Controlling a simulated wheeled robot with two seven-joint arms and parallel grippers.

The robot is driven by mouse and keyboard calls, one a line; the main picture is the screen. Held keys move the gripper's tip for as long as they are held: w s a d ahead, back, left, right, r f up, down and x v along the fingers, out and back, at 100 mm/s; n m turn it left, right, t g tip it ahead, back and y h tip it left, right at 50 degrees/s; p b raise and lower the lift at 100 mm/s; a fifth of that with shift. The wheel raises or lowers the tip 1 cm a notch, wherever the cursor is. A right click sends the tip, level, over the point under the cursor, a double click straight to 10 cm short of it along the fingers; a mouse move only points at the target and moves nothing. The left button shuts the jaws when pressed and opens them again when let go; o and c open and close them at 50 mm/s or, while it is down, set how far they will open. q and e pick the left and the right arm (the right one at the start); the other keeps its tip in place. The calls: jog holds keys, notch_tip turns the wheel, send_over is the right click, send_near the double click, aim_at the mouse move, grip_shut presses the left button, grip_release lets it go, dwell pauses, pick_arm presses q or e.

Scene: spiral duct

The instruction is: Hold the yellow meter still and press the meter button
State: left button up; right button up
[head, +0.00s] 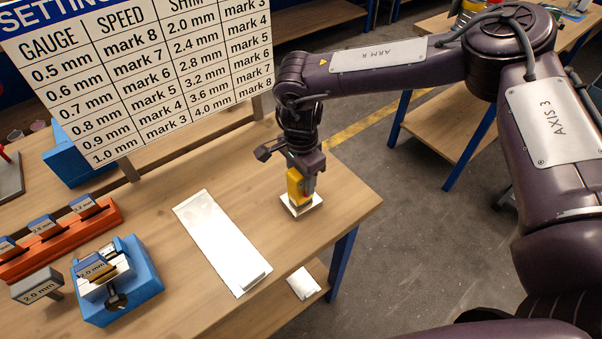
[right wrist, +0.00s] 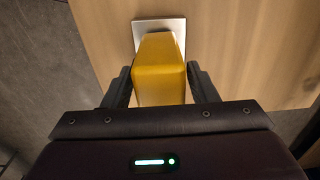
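The yellow meter (head: 296,187) stands on a small white plate (head: 290,209) near the right edge of the workbench. My right gripper (head: 302,180) reaches down over it from above. In the right wrist view the yellow meter (right wrist: 160,75) sits between the two fingers of my right gripper (right wrist: 160,78), with the fingertips close against both its sides. I cannot make out the meter's button clearly. My left gripper is in neither view.
A settings board (head: 150,75) stands at the back of the bench. A white strip (head: 222,240) lies left of the meter. A blue fixture (head: 140,290) and an orange rack (head: 60,243) are at the left. A white packet (head: 303,283) lies below the front edge.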

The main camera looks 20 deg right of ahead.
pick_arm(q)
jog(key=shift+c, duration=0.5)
pick_arm(e)
jog(key=c, duration=0.9)
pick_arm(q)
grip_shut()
pick_arm(e)
jog(key=shift+o, duration=0.2)
